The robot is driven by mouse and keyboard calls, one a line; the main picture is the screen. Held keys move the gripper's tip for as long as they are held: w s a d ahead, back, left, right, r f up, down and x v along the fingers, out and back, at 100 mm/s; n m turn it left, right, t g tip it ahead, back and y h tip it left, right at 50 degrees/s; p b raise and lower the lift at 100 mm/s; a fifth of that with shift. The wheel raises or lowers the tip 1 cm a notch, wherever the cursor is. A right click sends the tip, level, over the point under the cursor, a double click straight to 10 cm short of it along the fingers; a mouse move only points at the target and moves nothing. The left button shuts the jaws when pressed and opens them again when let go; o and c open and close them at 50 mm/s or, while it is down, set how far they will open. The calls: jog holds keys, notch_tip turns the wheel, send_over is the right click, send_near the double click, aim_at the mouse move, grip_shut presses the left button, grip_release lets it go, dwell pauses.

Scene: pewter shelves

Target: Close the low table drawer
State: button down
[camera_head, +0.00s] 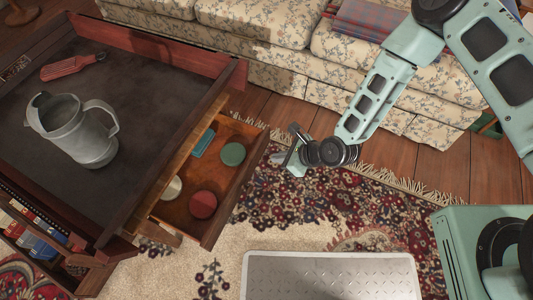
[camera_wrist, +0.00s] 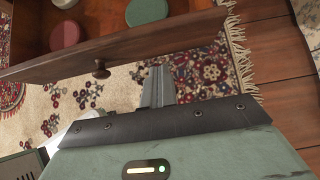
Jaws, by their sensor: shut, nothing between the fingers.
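The low table (camera_head: 130,200) stands at the left in the head view, with a dark top and a red-brown raised rim. Its drawer (camera_head: 235,185) is pulled out toward the right and holds a green round object, a red one, a pale one and a teal item. In the wrist view the drawer front (camera_wrist: 130,48) runs across the top, with a round wooden knob (camera_wrist: 101,69). My gripper (camera_head: 284,160) is shut and empty, right of the drawer front and apart from it in the head view. Its fingers (camera_wrist: 158,85) show just below the drawer front, right of the knob, in the wrist view.
Books (camera_head: 38,235) sit on a lower shelf. A floral sofa (camera_head: 270,60) stands behind. A patterned rug (camera_head: 330,205) covers the floor right of the drawer.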

aim_at(258, 153)
jog(key=shift+w+a+f+b, duration=0.1)
jog(key=shift+w+a, duration=0.2)
jog(key=shift+a, duration=0.35)
jog(key=shift+w+a+r+b, duration=0.15)
jog(key=shift+w+a, duration=0.1)
jog(key=shift+a, duration=0.4)
jog(key=shift+w+a+f+b, duration=0.15)
jog(key=shift+w+a, duration=0.15)
jog(key=shift+a, duration=0.35)
jog(key=w+a, duration=0.1)
jog(key=a, duration=0.3)
jog(key=w+a+b, duration=0.1)
jog(key=w+a, duration=0.1)
jog(key=a, duration=0.2)
jog(key=w+a, duration=0.2)
jog(key=a, duration=0.2)
jog(key=shift+a+b, duration=0.1)
jog(key=shift+b, duration=0.3)
jog(key=shift+w+a, duration=0.25)
jog(key=shift+a, duration=0.3)
